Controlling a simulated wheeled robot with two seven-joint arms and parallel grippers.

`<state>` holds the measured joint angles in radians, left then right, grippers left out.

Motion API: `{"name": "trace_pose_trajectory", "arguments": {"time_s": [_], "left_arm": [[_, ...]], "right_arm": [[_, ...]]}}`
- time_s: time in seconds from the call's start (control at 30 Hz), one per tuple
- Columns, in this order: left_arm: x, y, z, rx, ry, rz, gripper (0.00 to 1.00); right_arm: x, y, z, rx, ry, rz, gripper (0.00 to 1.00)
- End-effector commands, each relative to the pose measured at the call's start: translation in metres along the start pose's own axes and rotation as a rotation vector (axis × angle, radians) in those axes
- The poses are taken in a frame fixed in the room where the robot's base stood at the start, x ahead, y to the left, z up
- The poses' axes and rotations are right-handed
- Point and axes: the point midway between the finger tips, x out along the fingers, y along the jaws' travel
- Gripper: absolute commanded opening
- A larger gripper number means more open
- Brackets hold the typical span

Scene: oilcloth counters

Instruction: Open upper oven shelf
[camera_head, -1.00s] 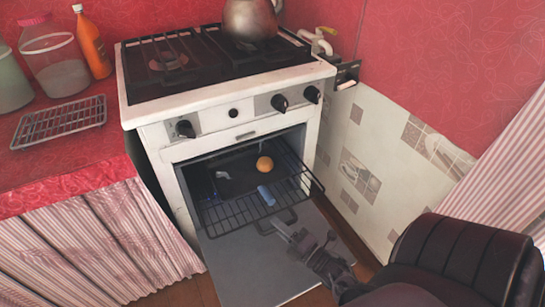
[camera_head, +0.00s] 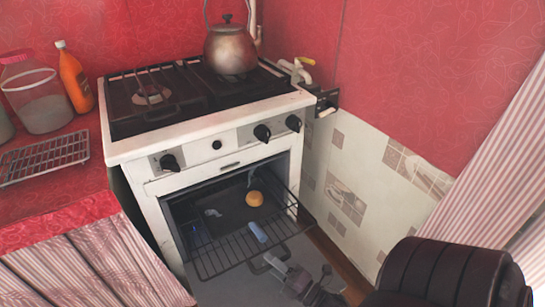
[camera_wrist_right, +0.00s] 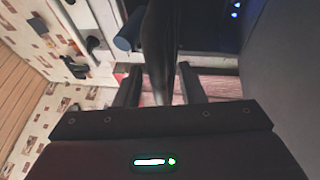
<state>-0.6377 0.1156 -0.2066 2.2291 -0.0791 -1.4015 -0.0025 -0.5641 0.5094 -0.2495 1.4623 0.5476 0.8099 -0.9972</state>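The upper oven shelf is a black wire rack (camera_head: 232,250) that sticks out of the open oven (camera_head: 185,215), with a small handle loop at its front edge. An orange round item (camera_head: 255,198) lies farther in, and a blue cylinder (camera_head: 258,231) lies near the front. My right gripper (camera_head: 270,263) is at the rack's front handle. In the right wrist view its two fingers (camera_wrist_right: 160,88) stand apart with a dark curved bar between them. I cannot tell whether they touch it. The blue cylinder also shows there (camera_wrist_right: 126,38). My left gripper is not in view.
The oven door (camera_head: 235,290) hangs down open below the rack. A kettle (camera_head: 231,50) stands on the stove top. A counter at left holds a wire cooling rack (camera_head: 45,158), a jar (camera_head: 38,98) and an orange bottle (camera_head: 75,80). A tiled wall (camera_head: 350,190) is close at right.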

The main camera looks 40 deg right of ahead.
Motion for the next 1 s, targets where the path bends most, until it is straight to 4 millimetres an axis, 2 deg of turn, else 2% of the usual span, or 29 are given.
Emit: {"name": "trace_pose_trajectory", "arguments": {"time_s": [0.17, 0.27, 0.5, 0.7, 1.0], "left_arm": [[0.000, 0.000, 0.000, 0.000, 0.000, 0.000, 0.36], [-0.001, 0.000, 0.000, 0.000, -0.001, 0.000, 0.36], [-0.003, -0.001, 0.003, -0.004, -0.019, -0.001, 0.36], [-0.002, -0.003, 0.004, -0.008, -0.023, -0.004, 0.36], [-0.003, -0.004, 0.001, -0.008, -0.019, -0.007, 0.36]], "right_arm": [[-0.001, 0.000, 0.000, 0.000, 0.000, 0.001, 0.36], [-0.009, 0.000, 0.000, 0.000, 0.000, -0.001, 0.36], [-0.049, -0.001, 0.000, 0.001, -0.001, -0.004, 0.36], [-0.073, 0.000, 0.000, 0.000, -0.001, -0.001, 0.36], [-0.078, 0.000, 0.000, 0.000, 0.000, 0.000, 0.36]]}}
